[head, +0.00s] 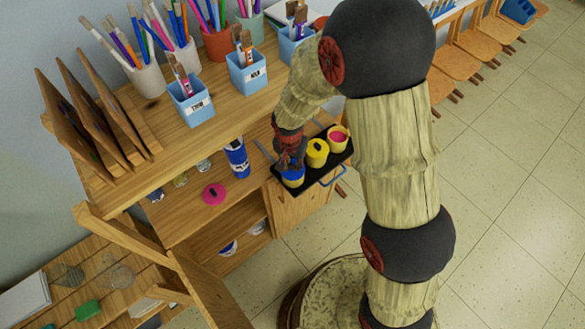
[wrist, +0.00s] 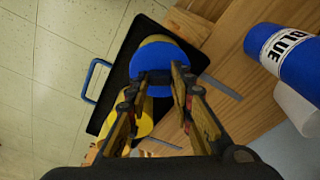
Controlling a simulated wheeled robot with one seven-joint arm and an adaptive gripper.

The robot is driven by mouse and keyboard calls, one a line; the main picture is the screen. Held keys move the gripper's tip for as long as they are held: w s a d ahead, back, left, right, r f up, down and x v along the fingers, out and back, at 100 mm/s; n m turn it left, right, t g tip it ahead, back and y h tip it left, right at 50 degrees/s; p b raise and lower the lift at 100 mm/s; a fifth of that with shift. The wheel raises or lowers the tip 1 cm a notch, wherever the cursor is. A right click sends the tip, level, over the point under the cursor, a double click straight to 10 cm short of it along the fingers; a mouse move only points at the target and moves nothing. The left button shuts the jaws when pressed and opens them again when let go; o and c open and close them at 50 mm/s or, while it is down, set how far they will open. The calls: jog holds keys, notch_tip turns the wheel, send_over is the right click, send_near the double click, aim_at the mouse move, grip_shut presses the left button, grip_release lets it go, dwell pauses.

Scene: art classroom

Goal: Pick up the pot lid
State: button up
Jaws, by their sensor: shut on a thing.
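My gripper (head: 290,163) is over the near end of the black tray (head: 313,177). In the wrist view its fingers (wrist: 158,82) are closed on the dark knob of a round blue pot lid (wrist: 180,60). This blue lid (head: 292,179) is at the blue pot; I cannot tell whether it rests on the rim or is slightly raised. Beside it in the tray stand a yellow pot with a yellow lid (head: 317,150) and an open pot with pink paint (head: 338,137). A pink lid (head: 214,193) with a dark knob lies on the wooden surface to the left.
A blue-labelled bottle (head: 237,158) stands left of the tray; it also shows in the wrist view (wrist: 292,56). Blue brush holders (head: 247,73) line the shelf above. Wooden boards (head: 90,110) lean at the left. Tiled floor is open at the right.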

jog(key=shift+c, duration=1.2)
jog(key=shift+r, duration=0.1)
jog(key=shift+r, duration=0.55)
jog(key=s+d+r+p, duration=0.1)
jog(key=s+d+r, duration=0.3)
jog(key=s+r, duration=0.8)
jog(key=p, duration=0.1)
send_over(293, 165)
notch_tip(293, 165, down, 6)
jog(key=shift+f, duration=0.1)
jog(key=shift+f+b, duration=2)
jog(key=shift+f, duration=1.2)
jog(key=shift+f+b, duration=0.15)
jog(key=shift+b, duration=0.25)
